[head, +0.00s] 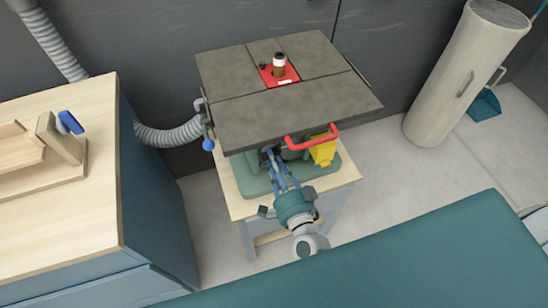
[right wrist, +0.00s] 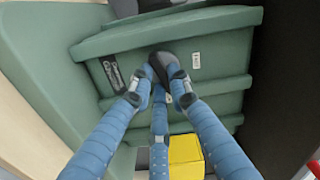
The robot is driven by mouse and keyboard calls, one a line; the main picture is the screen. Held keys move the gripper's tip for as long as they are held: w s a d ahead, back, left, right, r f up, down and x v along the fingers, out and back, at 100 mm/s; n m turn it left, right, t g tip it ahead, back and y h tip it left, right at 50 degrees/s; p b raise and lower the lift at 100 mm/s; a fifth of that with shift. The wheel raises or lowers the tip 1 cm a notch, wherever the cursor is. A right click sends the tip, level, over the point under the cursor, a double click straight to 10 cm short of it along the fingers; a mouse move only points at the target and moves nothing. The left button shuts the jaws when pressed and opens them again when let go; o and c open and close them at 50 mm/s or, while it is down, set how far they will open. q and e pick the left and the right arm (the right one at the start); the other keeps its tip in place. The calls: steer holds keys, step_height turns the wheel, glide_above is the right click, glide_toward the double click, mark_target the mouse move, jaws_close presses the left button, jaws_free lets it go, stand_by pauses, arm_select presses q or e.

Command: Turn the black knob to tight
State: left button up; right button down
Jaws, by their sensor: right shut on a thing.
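The black knob (right wrist: 162,64) is on the front of a green machine body (right wrist: 215,75) in the right wrist view. My right gripper (right wrist: 158,86) has blue segmented fingers closed around the knob from both sides, with a third finger below. The fingertips hide part of the knob. In the head view my right gripper (head: 270,158) reaches under the front edge of the dark machine table (head: 270,115); the knob cannot be made out there. A dark label (right wrist: 112,72) and a small white label (right wrist: 195,60) flank the knob. My left gripper is not in view.
A wooden workbench (head: 60,190) stands left, with a grey hose (head: 170,134) between. A teal surface (head: 370,255) fills the foreground.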

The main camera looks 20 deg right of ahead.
steer(key=shift+d+r+n+p, duration=0.1)
steer(key=shift+n+p, duration=1.25)
steer(key=shift+n, duration=2.2)
steer(key=shift+d+r+n+p, duration=0.1)
steer(key=shift+n+p, duration=1.2)
steer(key=shift+n, duration=2.55)
steer(key=c, duration=1.6)
jaws_free()
steer(key=shift+c, duration=0.2)
steer(key=s, duration=1.2)
steer(key=shift+d, duration=0.15)
